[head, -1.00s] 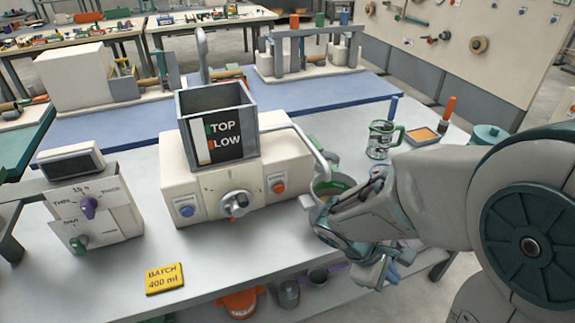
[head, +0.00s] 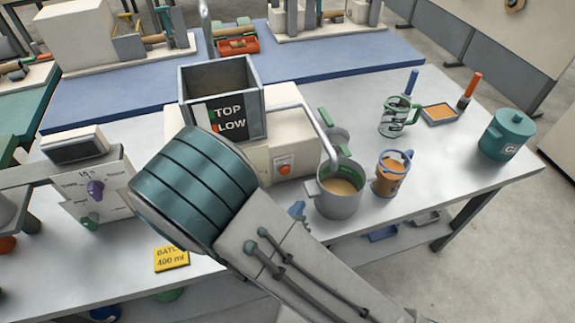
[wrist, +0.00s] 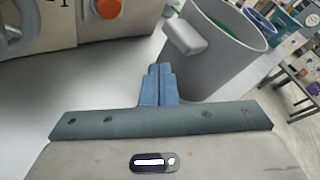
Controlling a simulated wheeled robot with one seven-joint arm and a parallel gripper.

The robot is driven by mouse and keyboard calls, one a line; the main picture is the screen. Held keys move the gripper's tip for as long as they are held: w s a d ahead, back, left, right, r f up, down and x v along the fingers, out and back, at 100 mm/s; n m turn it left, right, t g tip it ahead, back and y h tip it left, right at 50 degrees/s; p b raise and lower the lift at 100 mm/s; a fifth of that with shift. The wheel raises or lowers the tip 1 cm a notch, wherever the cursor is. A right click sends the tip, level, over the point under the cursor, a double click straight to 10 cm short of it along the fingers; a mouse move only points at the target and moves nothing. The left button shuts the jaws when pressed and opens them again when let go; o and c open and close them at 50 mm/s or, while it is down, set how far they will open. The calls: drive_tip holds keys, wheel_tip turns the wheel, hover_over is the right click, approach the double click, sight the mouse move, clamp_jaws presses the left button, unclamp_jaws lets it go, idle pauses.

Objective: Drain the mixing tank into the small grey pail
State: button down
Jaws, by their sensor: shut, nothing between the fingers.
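The mixing tank (head: 221,78), a square grey hopper marked TOP and LOW, stands on a cream machine body. A pale pipe (head: 318,130) curves down from it, its end over the small grey pail (head: 335,204). The pail holds tan liquid, with a green band inside its wall. It also shows in the wrist view (wrist: 212,68), right of my gripper. My gripper (wrist: 157,85) has its blue fingers together, empty, beside the pail and apart from its handle. An orange button (head: 284,170) is on the machine front, also in the wrist view (wrist: 108,8). My arm hides the machine's front dial in the head view.
A blue-handled mug (head: 389,178) of brown liquid stands just right of the pail. A yellow BATCH 400 ml card (head: 171,258) lies at the front.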

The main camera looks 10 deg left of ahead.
sight(285, 171)
drive_tip(key=shift+s, duration=0.15)
drive_tip(key=shift+w+a, duration=0.75)
drive_tip(key=shift+w, duration=0.5)
drive_tip(key=shift+w+a, duration=0.8)
drive_tip(key=shift+w, duration=0.5)
drive_tip(key=shift+w+a, duration=0.75)
drive_tip(key=shift+w, duration=0.5)
drive_tip(key=shift+w+a, duration=0.2)
drive_tip(key=shift+w, duration=0.15)
